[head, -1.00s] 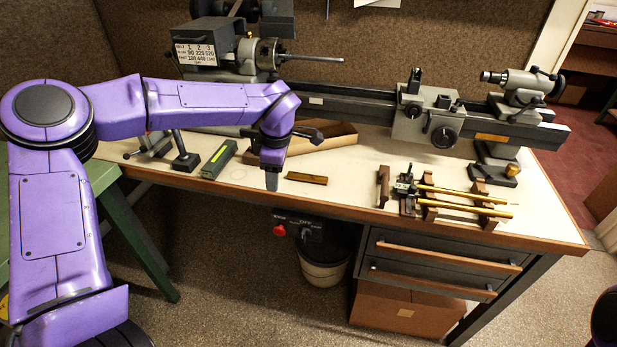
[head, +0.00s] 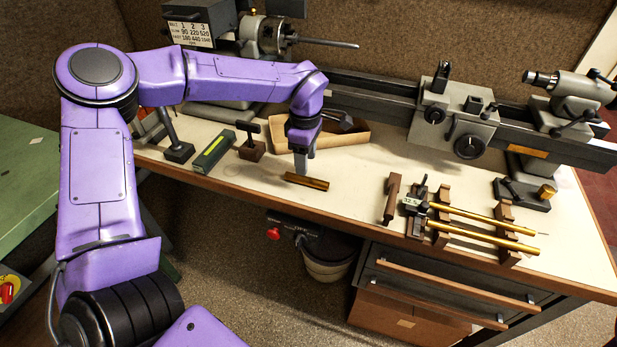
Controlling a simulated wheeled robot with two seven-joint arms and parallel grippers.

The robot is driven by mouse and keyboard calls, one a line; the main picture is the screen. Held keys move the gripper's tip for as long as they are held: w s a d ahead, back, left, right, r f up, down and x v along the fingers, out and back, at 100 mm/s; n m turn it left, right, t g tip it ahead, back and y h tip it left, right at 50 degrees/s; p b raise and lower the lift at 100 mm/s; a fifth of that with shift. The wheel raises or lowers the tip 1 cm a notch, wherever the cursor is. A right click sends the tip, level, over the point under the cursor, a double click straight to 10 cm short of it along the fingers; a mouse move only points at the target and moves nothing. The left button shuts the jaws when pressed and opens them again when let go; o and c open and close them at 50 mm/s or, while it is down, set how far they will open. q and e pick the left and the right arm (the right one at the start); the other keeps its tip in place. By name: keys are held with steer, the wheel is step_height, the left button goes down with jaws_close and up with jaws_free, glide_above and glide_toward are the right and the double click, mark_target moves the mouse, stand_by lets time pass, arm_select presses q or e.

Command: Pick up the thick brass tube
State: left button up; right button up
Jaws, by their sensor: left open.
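The thick brass tube (head: 306,181) is a short, dark golden piece lying flat on the pale bench top near its front edge. My left gripper (head: 301,168) points down right at the tube, with its fingertips just behind or above the tube's middle. The jaws are open and hold nothing. I cannot tell whether the fingertips touch the tube. My right gripper is out of view.
Two long thin brass tubes (head: 487,231) rest on wooden supports to the right. A brown wooden block (head: 392,198) stands left of them. An open cardboard box (head: 346,138) and a lathe (head: 470,125) are behind. A green box (head: 214,152) lies left. Bench between tube and block is clear.

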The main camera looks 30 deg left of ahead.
mark_target(307, 178)
arm_select(q)
step_height(307, 178, down, 6)
steer(key=shift+d+f+p, duration=0.1)
steer(key=shift+d+p, duration=0.05)
steer(key=shift+p, duration=0.4)
jaws_close()
